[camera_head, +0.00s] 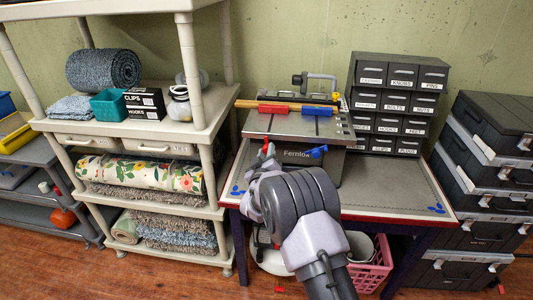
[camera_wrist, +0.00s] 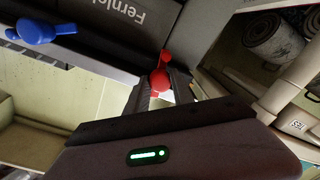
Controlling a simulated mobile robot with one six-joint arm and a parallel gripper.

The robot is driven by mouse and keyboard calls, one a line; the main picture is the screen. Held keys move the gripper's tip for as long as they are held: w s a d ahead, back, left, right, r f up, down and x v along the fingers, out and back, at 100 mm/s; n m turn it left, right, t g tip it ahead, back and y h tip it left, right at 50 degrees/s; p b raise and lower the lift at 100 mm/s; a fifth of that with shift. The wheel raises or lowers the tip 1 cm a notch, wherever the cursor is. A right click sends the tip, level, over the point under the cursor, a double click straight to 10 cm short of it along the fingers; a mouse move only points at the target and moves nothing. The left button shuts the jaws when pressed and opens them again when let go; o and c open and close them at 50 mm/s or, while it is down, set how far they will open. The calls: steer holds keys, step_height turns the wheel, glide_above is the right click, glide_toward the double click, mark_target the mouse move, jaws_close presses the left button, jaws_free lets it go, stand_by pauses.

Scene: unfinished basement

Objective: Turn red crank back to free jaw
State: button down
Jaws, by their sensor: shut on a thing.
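The red crank (camera_head: 266,146) is on the front left of the grey Fernlow work surface (camera_head: 295,126). In the wrist view the red crank (camera_wrist: 159,80) shows its knob between my fingertips. My gripper (camera_head: 264,158) reaches it from the front; in the wrist view my gripper (camera_wrist: 160,88) is shut on it. A blue crank (camera_head: 317,151) sits to the right on the same front face, and it also shows in the wrist view (camera_wrist: 42,31). A wooden bar (camera_head: 298,107) with red and blue pieces lies across the top. My arm hides part of the front face.
A drawer cabinet (camera_head: 397,104) stands right of the work surface on the bench (camera_head: 400,190). A beige shelf (camera_head: 215,120) with rugs and boxes is close on the left. Black cases (camera_head: 478,190) are stacked at the right. A pink basket (camera_head: 375,268) is below the bench.

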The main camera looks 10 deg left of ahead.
steer(key=n, duration=0.3)
steer(key=shift+n+p, duration=0.3)
steer(key=shift+p, duration=0.05)
steer(key=n+p, duration=0.1)
steer(key=n, duration=0.2)
steer(key=shift+r, duration=0.1)
steer(key=n+p, duration=0.1)
steer(key=n, duration=0.3)
steer(key=shift+h, duration=0.3)
steer(key=shift+a+n+p, duration=0.1)
steer(key=shift+n+p, duration=0.65)
steer(key=shift+n, duration=1.15)
steer(key=c, duration=1.1)
jaws_free()
steer(key=shift+s, duration=0.1)
